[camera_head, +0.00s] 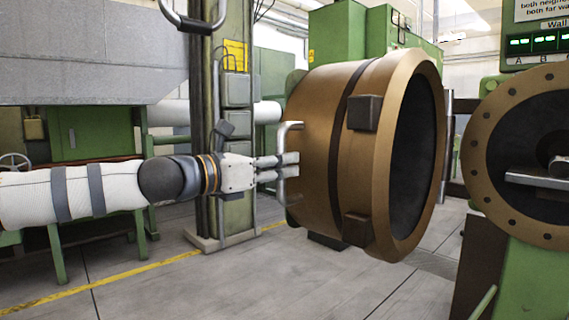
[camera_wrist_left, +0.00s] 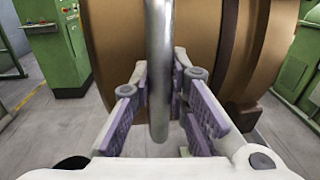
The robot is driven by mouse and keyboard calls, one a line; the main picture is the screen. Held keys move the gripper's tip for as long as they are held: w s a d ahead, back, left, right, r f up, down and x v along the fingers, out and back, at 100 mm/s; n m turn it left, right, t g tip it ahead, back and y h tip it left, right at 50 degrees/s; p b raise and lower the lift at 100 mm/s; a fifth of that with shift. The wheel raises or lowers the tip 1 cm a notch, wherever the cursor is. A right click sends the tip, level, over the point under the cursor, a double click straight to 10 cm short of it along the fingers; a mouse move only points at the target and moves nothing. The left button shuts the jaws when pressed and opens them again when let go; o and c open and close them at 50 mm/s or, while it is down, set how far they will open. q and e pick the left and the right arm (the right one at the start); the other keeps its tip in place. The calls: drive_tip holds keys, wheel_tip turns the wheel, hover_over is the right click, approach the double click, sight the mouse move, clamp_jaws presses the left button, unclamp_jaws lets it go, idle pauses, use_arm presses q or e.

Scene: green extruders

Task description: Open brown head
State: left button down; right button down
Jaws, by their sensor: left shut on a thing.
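The brown head (camera_head: 322,110) is a large brown cylinder with a dark hollow front, in the middle of the head view. It stands apart from the round brown flange (camera_head: 480,150) at the right, with a gap between them. A grey metal handle (camera_head: 283,145) sticks out from the head's left side. My left gripper (camera_head: 288,167) reaches in from the left and is shut on this handle. In the left wrist view the handle (camera_wrist_left: 159,60) runs upright between the two fingers, with the brown head (camera_wrist_left: 112,40) close behind. My right gripper is not in view.
A green machine with a metal bar across its flange stands at the right. Green cabinets (camera_head: 95,130) stand at the left. The grey floor (camera_head: 290,285) below the head is clear, crossed by a yellow line.

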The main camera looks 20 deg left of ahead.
use_arm(q)
drive_tip(key=shift+w+a, duration=0.35)
drive_tip(key=c, duration=1.5)
unclamp_jaws()
drive_tip(key=shift+c, duration=0.2)
drive_tip(key=v, duration=1.2)
